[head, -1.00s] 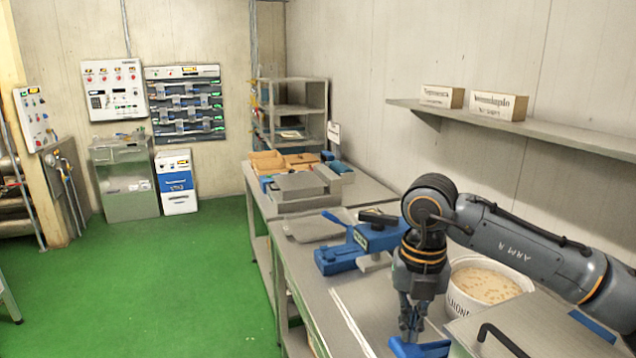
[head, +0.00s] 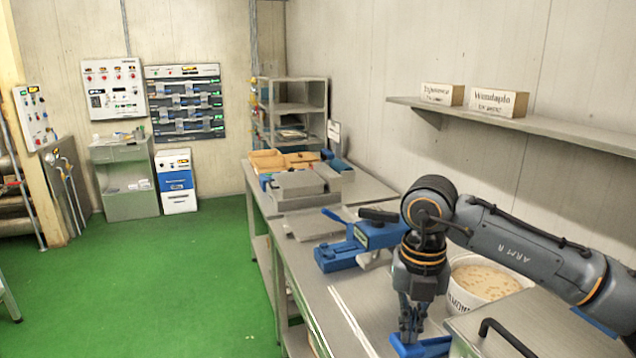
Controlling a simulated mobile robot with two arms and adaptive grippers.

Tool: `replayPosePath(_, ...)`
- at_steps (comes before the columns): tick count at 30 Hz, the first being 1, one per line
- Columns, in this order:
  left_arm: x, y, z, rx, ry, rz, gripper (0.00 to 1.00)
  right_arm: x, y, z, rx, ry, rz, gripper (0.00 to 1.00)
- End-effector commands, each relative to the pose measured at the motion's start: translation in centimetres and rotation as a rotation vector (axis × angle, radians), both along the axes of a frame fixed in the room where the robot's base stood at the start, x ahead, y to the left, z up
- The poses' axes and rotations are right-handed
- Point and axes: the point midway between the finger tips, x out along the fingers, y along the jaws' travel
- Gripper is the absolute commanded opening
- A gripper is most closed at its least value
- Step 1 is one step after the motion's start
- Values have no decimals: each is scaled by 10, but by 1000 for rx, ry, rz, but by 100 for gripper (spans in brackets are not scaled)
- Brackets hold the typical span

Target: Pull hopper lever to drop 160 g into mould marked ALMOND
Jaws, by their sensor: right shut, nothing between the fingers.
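My right gripper (head: 410,332) points down over the bench at the lower right. It is shut with nothing visible between its fingers, and its tips are just at a blue part (head: 424,347) by the bench's front; I cannot tell whether they touch. A white round tub (head: 484,284) with a pale, nut-flecked filling stands behind the gripper to the right. Its lettering is partly hidden by my arm. A blue device (head: 345,256) with a black handle (head: 379,215) sits on the bench left of the gripper. I cannot tell which part is the hopper lever. My left gripper is out of view.
A metal box with a dark handle (head: 508,336) stands at the bottom right, close to the gripper. The steel bench (head: 335,283) has bare room left of the gripper. A wall shelf (head: 540,129) holds two labelled boxes. Green floor lies open at left.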

Motion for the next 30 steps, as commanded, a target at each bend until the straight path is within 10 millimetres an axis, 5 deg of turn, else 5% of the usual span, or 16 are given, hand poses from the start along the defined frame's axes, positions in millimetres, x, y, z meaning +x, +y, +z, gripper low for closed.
replayPosePath(30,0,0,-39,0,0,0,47,0,-1,-48,-1,0,-1,0)
